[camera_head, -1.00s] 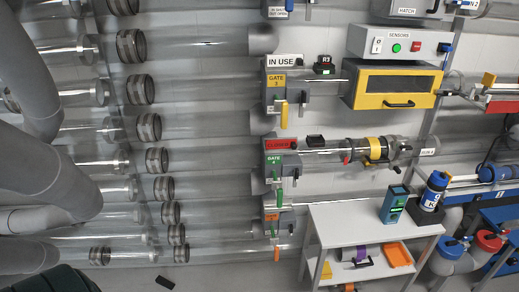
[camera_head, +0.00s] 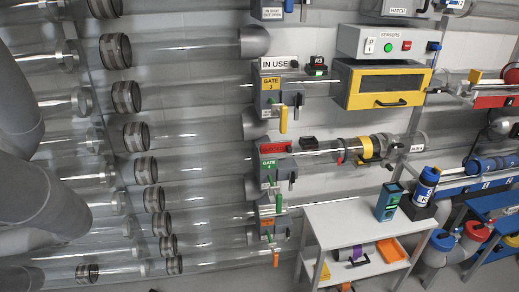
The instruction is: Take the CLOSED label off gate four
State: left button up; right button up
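Gate four is the grey box with a green GATE 4 label (camera_head: 268,164) on its front, at the middle of the head view. The red CLOSED label (camera_head: 275,147) sits along its top edge, just above the green label. Grey arm links of mine enter at the left edge, well away from the gate. Neither gripper shows in the view.
Gate 3 (camera_head: 270,83), with a white IN USE sign (camera_head: 275,63) on top, is above gate four. A white table (camera_head: 345,222) stands below right. A yellow-framed box (camera_head: 383,85) is at upper right. Clear tubes (camera_head: 195,130) run across the left.

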aim_at(268, 148)
jog(key=l+u, duration=0.15)
jog(key=u, duration=0.35)
jog(key=l+u, duration=0.15)
jog(key=u, duration=0.3)
jog(key=l+u, duration=0.15)
jog(key=u, duration=0.35)
jog(key=k+l+u, duration=0.2)
jog(key=l, duration=0.15)
jog(key=k+l+u, duration=0.2)
jog(key=l, duration=0.15)
jog(key=k+l+u, duration=0.1)
jog(key=l+u, duration=0.15)
jog(key=k+l, duration=0.35)
jog(key=l, duration=0.15)
